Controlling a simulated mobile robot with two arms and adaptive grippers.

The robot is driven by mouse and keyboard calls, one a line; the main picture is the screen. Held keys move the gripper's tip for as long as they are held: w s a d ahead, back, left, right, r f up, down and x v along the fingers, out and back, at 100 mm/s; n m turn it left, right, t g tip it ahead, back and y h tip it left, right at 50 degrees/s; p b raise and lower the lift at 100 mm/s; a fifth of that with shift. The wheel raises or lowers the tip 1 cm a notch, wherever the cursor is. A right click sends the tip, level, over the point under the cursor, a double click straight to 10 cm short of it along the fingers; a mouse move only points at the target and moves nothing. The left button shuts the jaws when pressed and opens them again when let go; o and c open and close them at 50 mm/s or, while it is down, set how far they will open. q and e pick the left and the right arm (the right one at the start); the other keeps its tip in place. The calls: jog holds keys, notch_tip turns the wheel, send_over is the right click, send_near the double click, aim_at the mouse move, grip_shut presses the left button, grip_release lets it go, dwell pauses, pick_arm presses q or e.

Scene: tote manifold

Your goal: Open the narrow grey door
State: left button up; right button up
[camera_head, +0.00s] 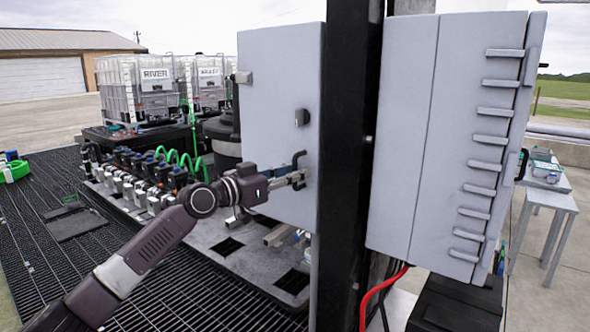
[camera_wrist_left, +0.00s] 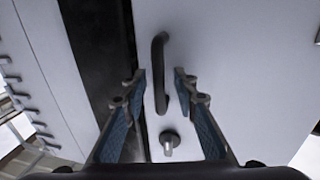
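The narrow grey door (camera_head: 272,75) is the flat light-grey front of the cabinet left of the dark post, and it looks shut. It carries a dark bar handle (camera_head: 300,160) and a small dark knob (camera_head: 302,117). My left gripper (camera_head: 300,179) is at the handle. In the left wrist view the left gripper (camera_wrist_left: 160,84) is open, with one blue-padded finger on each side of the handle (camera_wrist_left: 159,62). Gaps show between fingers and handle. A round metal stud (camera_wrist_left: 169,140) sits on the door below the handle. My right gripper is not in view.
A dark post (camera_head: 346,130) stands right beside the door. A larger grey cabinet (camera_head: 402,130) with several horizontal ribs is right of it. A row of valves (camera_head: 140,175) and white tanks (camera_head: 155,85) stand behind to the left. Dark grating (camera_head: 40,250) covers the left floor.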

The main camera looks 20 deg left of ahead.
pick_arm(q)
jog(key=shift+c, duration=0.3)
grip_shut()
